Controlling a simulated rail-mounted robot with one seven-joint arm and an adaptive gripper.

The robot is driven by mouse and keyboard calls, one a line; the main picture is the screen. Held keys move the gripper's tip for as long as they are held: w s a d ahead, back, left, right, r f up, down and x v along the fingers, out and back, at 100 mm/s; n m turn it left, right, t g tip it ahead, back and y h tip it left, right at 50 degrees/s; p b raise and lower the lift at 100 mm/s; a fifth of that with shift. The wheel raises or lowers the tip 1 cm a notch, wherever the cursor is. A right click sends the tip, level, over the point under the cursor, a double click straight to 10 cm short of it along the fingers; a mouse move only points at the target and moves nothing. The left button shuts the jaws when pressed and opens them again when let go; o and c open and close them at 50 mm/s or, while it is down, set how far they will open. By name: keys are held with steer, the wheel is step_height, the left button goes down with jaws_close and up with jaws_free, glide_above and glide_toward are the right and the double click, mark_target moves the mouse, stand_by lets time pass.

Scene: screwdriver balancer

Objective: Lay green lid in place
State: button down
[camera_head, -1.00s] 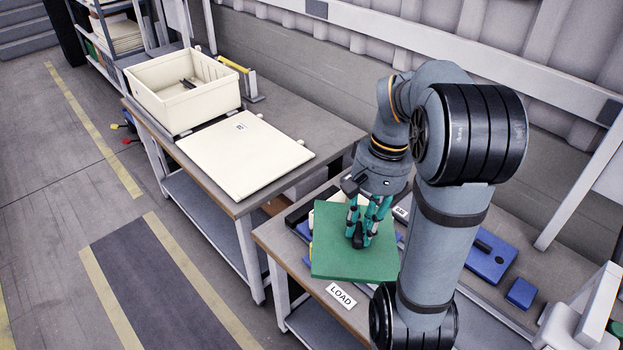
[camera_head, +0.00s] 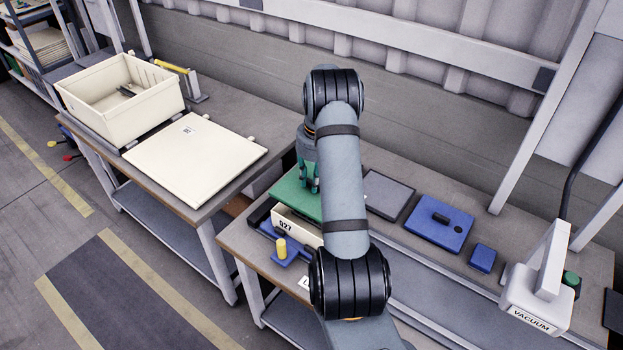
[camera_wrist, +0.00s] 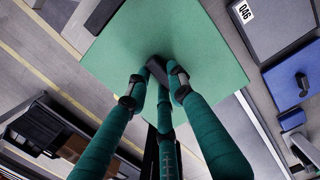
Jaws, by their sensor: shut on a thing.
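The green lid (camera_head: 290,194) is a flat square plate, partly hidden behind my arm in the head view. It fills much of the wrist view (camera_wrist: 120,55). My gripper (camera_head: 310,180) has its teal fingers closed around the dark knob (camera_wrist: 156,68) at the lid's middle. A cream box labelled 027 (camera_head: 289,225) shows at the lid's near edge, in a dark-edged spot on the right-hand bench. The lid appears above or behind this box. My arm hides the rest, so I cannot tell whether they touch.
A blue fixture with a yellow peg (camera_head: 281,248) stands in front of the box. A grey plate (camera_head: 388,194), blue plate (camera_head: 440,222), blue block (camera_head: 483,257) and vacuum unit (camera_head: 540,290) lie to the right. A cream bin (camera_head: 120,100) and cream panel (camera_head: 195,160) occupy the left bench.

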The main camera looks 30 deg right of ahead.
steer(key=shift+f+b, duration=1.45)
steer(key=shift+f, duration=1.15)
steer(key=shift+w+b, duration=0.1)
steer(key=shift+b, duration=0.2)
steer(key=shift+f+b, duration=0.9)
steer(key=shift+b, duration=0.3)
stand_by(0.7)
steer(key=c, duration=1.5)
jaws_free()
steer(key=shift+o, duration=0.3)
steer(key=shift+r, duration=0.1)
steer(key=r, duration=0.8)
steer(key=s+r, duration=0.1)
steer(key=r, duration=0.2)
steer(key=shift+s+d+r, duration=0.1)
steer(key=shift+d+r, duration=0.1)
steer(key=shift+r, duration=0.2)
steer(key=shift+f, duration=0.15)
